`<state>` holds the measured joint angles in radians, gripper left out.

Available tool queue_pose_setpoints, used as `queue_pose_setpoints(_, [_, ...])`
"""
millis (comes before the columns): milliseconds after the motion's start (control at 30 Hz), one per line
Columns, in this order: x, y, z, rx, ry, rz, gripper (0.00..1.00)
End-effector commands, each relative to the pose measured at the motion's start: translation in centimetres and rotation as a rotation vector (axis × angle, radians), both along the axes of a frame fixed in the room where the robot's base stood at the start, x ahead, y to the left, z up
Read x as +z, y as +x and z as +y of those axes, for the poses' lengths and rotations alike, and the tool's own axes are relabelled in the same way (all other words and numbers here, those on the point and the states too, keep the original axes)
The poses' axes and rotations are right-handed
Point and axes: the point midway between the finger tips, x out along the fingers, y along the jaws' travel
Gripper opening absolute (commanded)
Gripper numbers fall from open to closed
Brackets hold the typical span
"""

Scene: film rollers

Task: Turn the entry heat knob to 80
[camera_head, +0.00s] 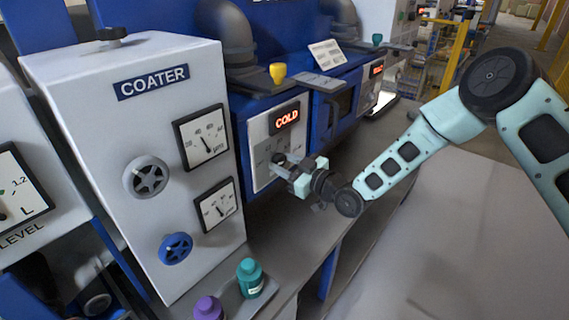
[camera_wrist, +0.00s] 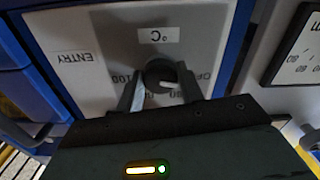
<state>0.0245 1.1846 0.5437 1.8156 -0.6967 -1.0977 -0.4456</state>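The entry heat knob (camera_wrist: 160,74) is a dark round knob with a white pointer mark. It sits on a light panel (camera_wrist: 100,35) marked ENTRY and °C, which appears upside down in the wrist view. Scale marks, including 100 and OFF, show partly around it. My gripper (camera_wrist: 161,82) has one finger on each side of the knob. I cannot tell whether the fingers touch it. In the head view my gripper (camera_head: 285,165) is at the panel under a red COLD display (camera_head: 287,118) and hides part of the panel there. The pointer's exact reading is unclear.
The white COATER cabinet (camera_head: 150,110) stands left of the panel, with two gauges, a black knob (camera_head: 147,177) and a blue knob (camera_head: 176,248). Teal (camera_head: 250,278) and purple (camera_head: 208,309) bottles stand below it. A second red display (camera_head: 377,69) is further right.

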Motion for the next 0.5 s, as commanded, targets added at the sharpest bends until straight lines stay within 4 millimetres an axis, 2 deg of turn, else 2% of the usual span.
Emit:
queue_pose_setpoints(267, [-0.13, -0.01, -0.02, 0.0, 0.022, 0.027, 0.14])
queue_pose_setpoints(500, [-0.37, -0.04, -0.02, 0.0, 0.105, 0.131, 0.14])
